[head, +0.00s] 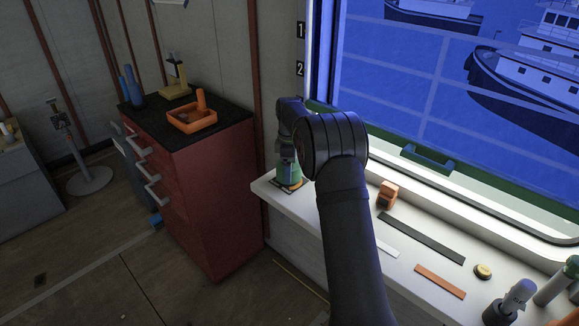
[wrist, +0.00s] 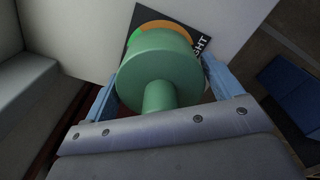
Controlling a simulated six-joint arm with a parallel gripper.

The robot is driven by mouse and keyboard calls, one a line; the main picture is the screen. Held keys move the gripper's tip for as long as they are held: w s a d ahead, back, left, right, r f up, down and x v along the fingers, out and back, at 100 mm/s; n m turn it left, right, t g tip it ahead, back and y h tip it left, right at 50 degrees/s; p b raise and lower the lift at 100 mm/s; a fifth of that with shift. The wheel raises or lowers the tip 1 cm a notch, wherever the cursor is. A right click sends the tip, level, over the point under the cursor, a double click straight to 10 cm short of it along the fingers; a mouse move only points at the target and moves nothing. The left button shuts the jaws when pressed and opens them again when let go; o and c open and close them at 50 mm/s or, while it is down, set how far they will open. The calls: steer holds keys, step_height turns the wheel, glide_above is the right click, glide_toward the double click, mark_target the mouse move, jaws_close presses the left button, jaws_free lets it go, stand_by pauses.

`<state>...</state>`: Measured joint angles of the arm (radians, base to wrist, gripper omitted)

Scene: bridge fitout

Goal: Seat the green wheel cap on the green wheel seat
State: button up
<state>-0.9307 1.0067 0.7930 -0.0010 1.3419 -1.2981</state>
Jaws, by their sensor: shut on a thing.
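My gripper (wrist: 162,72) is shut on the green wheel cap (wrist: 157,62), with a blue finger on each side. The cap has a broad round body and a narrower round stem pointing toward the wrist camera. Beyond it is a dark card (wrist: 202,42) with an orange and light green ring and partly covered white letters. In the head view, my gripper (head: 287,153) points down over a green piece (head: 289,172) at the left end of the white sill. I cannot tell the cap from the seat there. The cap hides what lies under it, so contact cannot be told.
The white sill (head: 336,222) runs along the window. An orange block (head: 387,194), a dark strip (head: 421,238), an orange strip (head: 440,281) and a yellow disc (head: 483,271) lie to the right. A red cabinet (head: 215,195) stands left, with an orange tray (head: 181,124) on top.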

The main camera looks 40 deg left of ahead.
steer(key=shift+f, duration=0.3)
steer(key=shift+f, duration=0.6)
steer(key=o, duration=0.9)
step_height(320, 180, up, 17)
steer(key=shift+r, duration=0.2)
stand_by(1.0)
